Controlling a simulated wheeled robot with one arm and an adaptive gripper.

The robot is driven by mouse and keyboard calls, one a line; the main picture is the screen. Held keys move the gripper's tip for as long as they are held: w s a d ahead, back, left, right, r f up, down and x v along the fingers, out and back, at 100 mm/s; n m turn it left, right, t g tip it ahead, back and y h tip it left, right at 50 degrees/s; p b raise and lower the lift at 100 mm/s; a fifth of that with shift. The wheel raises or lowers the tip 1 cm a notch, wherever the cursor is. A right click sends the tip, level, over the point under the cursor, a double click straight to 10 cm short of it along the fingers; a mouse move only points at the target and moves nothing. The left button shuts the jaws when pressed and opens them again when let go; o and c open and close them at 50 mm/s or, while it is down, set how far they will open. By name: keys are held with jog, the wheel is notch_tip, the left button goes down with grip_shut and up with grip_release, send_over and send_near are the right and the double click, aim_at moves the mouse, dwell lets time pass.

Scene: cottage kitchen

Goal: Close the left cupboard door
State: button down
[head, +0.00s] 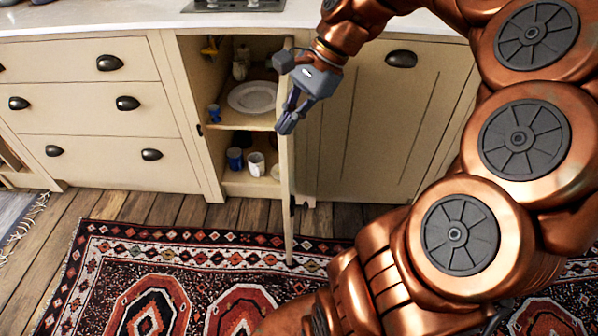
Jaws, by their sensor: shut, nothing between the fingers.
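The left cupboard door (288,210) stands wide open, seen almost edge-on. It juts out from the cream cabinet, and its lower end is over the rug. The open cupboard (215,170) beside it shows two shelf levels. My gripper (286,127) is shut and empty, with its fingers pointing down at the door's upper part. It overlaps the door's edge in the picture; I cannot tell whether it touches. The gripper hides part of the door's upper edge, and the door's inner and outer faces barely show.
A white plate (252,97) lies on the upper shelf; a blue cup (235,158) and a white mug (256,164) stand below. The right cupboard door (390,125) is closed. Drawers (90,110) are at left. A patterned rug (180,260) covers the floor in front.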

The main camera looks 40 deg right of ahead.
jog(key=d+f+m+t+y+b, duration=0.1)
jog(key=d+f+m+t+b, duration=0.1)
jog(key=d+f+m+b, duration=0.4)
jog(key=d+f+m+t+b, duration=0.1)
jog(key=d+f+m+b, duration=0.2)
jog(key=d, duration=0.6)
jog(key=w+a+r+b+x, duration=0.1)
jog(key=b+x, duration=0.3)
jog(key=x, duration=0.8)
jog(key=shift+a+r+m+t+b, duration=0.2)
jog(key=shift+a+m+t+b, duration=0.1)
jog(key=shift+b, duration=0.1)
jog(key=shift+w, duration=0.15)
